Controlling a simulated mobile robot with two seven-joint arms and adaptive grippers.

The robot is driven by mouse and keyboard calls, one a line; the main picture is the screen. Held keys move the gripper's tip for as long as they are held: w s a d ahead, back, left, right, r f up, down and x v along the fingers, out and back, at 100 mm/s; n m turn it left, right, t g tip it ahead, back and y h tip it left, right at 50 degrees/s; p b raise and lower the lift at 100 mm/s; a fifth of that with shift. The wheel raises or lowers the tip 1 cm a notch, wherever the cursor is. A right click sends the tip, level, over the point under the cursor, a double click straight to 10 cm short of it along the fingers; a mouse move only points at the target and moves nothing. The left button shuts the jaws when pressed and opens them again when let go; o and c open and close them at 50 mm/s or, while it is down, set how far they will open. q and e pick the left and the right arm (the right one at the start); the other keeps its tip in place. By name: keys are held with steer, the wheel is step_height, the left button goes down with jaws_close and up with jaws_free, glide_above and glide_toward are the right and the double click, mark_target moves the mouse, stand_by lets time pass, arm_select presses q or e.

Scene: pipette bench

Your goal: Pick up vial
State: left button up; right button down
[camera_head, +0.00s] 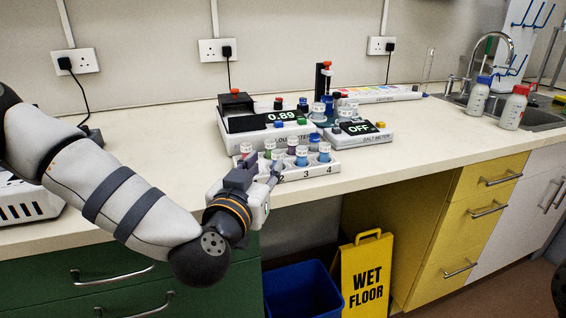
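A white vial rack (322,170) with numbers on its front stands near the counter's front edge. My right gripper is not in view.
Behind the rack stand a meter reading 0.89 (262,139) and a meter reading OFF (366,135). Two capped bottles (478,97) (513,110) stand by the sink (540,118) at the right. The counter (420,150) is clear right of the rack.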

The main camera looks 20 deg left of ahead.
mark_target(276, 156)
arm_select(q)
steer(key=w, duration=0.5)
steer(key=w+b, duration=0.1)
steer(key=w, duration=0.2)
steer(key=shift+w+d+f, duration=0.15)
steer(key=shift+f, duration=0.25)
steer(key=c, duration=0.7)
